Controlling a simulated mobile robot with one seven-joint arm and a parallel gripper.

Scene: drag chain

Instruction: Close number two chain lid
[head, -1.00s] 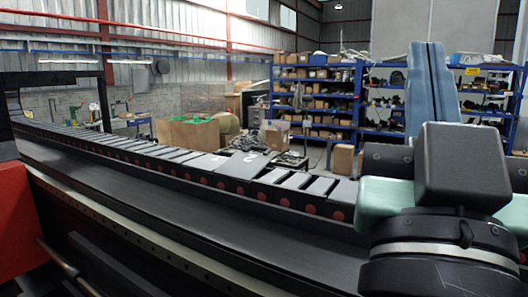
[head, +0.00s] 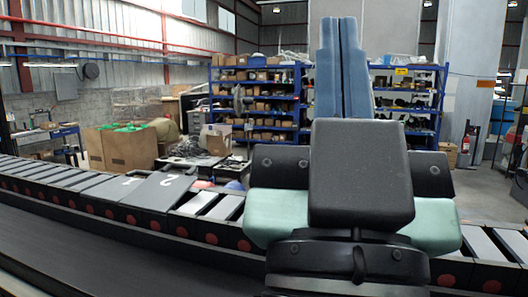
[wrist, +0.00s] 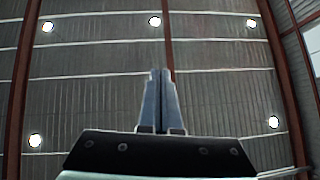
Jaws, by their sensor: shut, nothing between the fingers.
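The number two chain lid (head: 158,193) is a dark grey plate with a white "2", left of centre in the head view. It looks larger than the lids around it and appears tilted up, its far edge above the chain row. The number one lid (head: 112,188) is just left of it. My gripper (head: 338,22) points straight up, its two blue fingers together with nothing between them. It is right of the lid and apart from it. The wrist view shows the fingers (wrist: 160,74) against the ceiling, with no lid there.
The drag chain (head: 60,181) runs across the view, partly hidden behind my arm. A dark flat strip (head: 90,245) lies in front of it. Behind are cardboard boxes (head: 125,148) and blue shelves (head: 255,100). The air above the chain around the lid looks clear.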

